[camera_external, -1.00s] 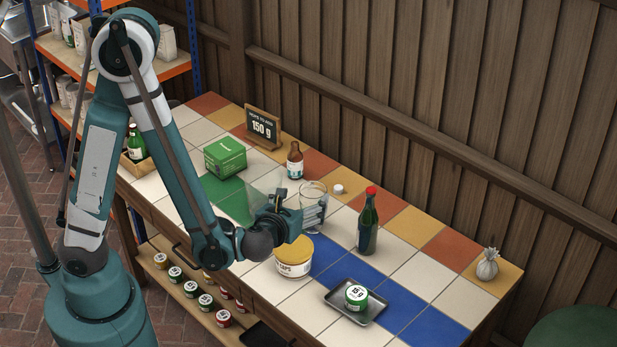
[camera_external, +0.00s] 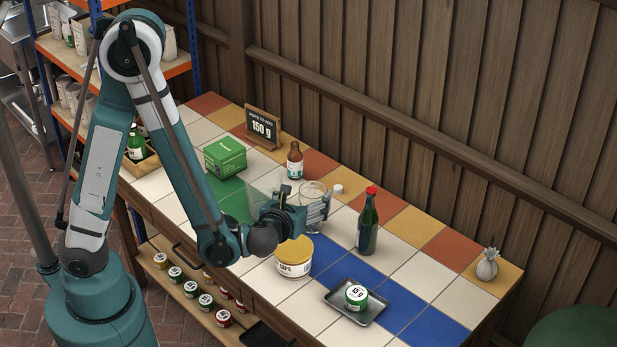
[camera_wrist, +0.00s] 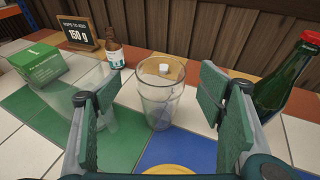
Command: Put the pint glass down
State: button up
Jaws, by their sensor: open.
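The clear pint glass (camera_wrist: 159,98) stands upright on the tiled table, around where green, blue and white tiles meet in the wrist view. It looks empty. It also shows in the external view (camera_external: 314,197), partly behind my gripper. My gripper (camera_wrist: 158,98) is open, with a green-padded finger on each side of the glass and a visible gap to the glass on both sides. In the external view my gripper (camera_external: 318,213) is low over the table at the glass.
A yellow-lidded CAPS tub (camera_external: 294,257) sits just in front of my gripper. A red-capped green bottle (camera_external: 368,222) stands to the right, a small brown bottle (camera_external: 295,161) behind. A green box (camera_external: 225,157), a "150 g" sign (camera_external: 263,127) and a tray (camera_external: 335,292) holding a green tin are farther off.

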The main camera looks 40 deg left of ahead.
aim_at(318, 186)
jog(key=shift+b+x, duration=0.5)
jog(key=shift+x, duration=2.1)
jog(key=shift+d, duration=0.1)
jog(key=c, duration=1.6)
jog(key=shift+r, duration=0.1)
jog(key=shift+r+p, duration=1.65)
jog(key=shift+r, duration=3.25)
